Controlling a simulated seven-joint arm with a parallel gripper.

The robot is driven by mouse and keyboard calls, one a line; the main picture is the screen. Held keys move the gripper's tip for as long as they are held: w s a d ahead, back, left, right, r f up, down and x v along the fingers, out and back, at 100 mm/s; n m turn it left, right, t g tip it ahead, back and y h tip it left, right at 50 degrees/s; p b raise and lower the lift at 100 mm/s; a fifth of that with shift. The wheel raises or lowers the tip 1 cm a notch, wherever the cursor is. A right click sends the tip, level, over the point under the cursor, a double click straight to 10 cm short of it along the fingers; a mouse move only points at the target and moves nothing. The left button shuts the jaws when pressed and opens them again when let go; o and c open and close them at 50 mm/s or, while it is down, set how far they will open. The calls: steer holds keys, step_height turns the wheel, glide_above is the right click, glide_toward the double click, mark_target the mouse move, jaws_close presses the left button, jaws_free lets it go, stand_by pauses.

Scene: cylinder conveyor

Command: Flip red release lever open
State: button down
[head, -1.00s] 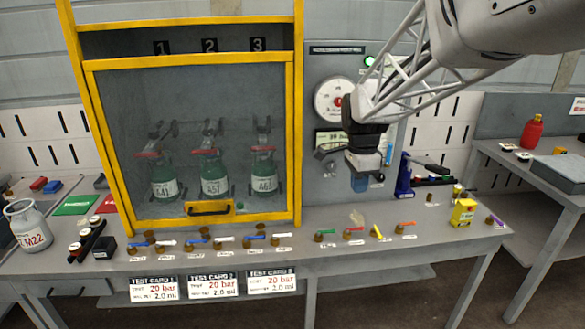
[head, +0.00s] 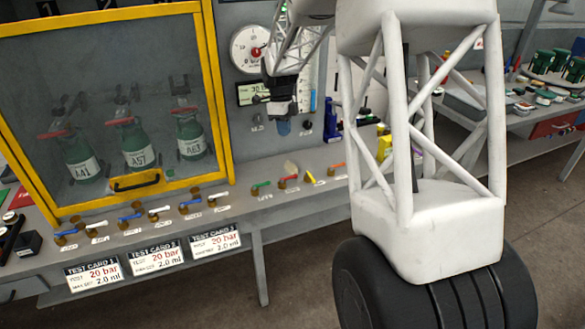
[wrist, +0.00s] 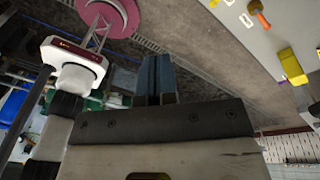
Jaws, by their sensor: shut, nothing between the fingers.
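The red lever (head: 289,178) sits on a brass valve in the row along the bench's front edge, between a green lever (head: 262,185) and a yellow lever (head: 313,179). My gripper (head: 283,128) points down over the back of the bench, in front of the gauge panel, above and apart from the red lever. Its blue fingers are shut and empty; they also show in the wrist view (wrist: 155,78). The wrist view shows an orange lever (wrist: 258,12) at the top right; I cannot make out the red lever there.
A yellow-framed cabinet (head: 222,110) with green cylinders (head: 136,145) stands left. More valves with blue and white levers line the bench below it. An orange lever (head: 337,166) is right of the yellow one. My large white arm link covers the bench's right part.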

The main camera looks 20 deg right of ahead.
steer(key=w+d+f+m, duration=0.3)
steer(key=w+f+m, duration=0.1)
steer(key=w+f, duration=0.2)
steer(key=w+d+f+m+g, duration=0.1)
steer(key=w+d+f+m, duration=0.2)
steer(key=w+f+m, duration=0.2)
step_height(320, 180, down, 3)
steer(key=shift+w+d+r+g, duration=0.1)
steer(key=shift+w+d+g, duration=0.25)
steer(key=shift+w, duration=0.2)
steer(key=shift+x, duration=5.1)
